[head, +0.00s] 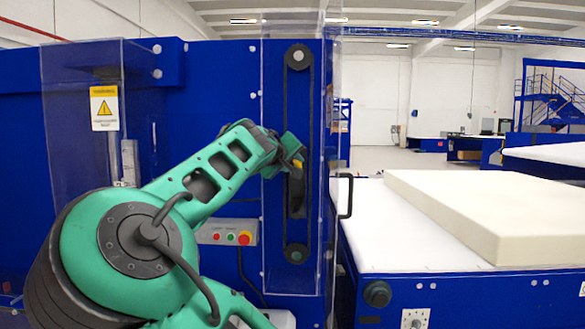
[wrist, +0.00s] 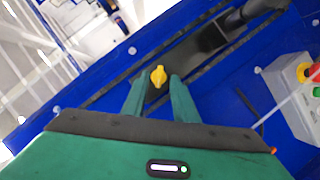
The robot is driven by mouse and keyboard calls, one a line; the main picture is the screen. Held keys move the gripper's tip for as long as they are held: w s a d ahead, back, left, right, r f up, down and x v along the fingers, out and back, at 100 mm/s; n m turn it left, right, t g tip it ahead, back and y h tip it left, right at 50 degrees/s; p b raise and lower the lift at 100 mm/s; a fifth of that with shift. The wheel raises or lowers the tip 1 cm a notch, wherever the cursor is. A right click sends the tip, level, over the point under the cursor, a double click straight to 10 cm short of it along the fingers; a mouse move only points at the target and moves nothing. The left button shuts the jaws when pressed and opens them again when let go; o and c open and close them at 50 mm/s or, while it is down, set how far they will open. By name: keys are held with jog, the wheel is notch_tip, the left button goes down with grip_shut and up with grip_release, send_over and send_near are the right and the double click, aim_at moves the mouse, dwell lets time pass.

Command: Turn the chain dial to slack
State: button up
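The chain dial is a small yellow pointed knob (wrist: 158,76) on a dark bar. In the wrist view it shows between my two green fingertips, with a gap on each side. My gripper (wrist: 157,84) is open, and nothing is held in it. I cannot tell whether the fingertips reach around the knob or stop just short of it. In the head view my gripper (head: 292,152) hides most of the dial, and a bit of yellow (head: 298,164) shows at its tip. The chain (head: 311,110) runs upright between a top sprocket (head: 299,57) and a bottom sprocket (head: 296,253). Any dial markings are too small to read.
A clear guard (head: 271,100) stands around the chain on the blue machine (head: 215,75). A control box (head: 226,232) with a red button is below my arm. At right, a foam block (head: 490,205) lies on a white-topped table (head: 365,225) with a black handle beside it.

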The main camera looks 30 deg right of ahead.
jog(key=shift+w+d+f, duration=0.2)
jog(key=shift+w+d, duration=0.25)
jog(key=shift+d, duration=0.05)
grip_shut()
jog(key=shift+a+f+n+h, duration=0.1)
jog(key=shift+f+n+h, duration=0.1)
jog(key=shift+n+h, duration=0.7)
grip_release()
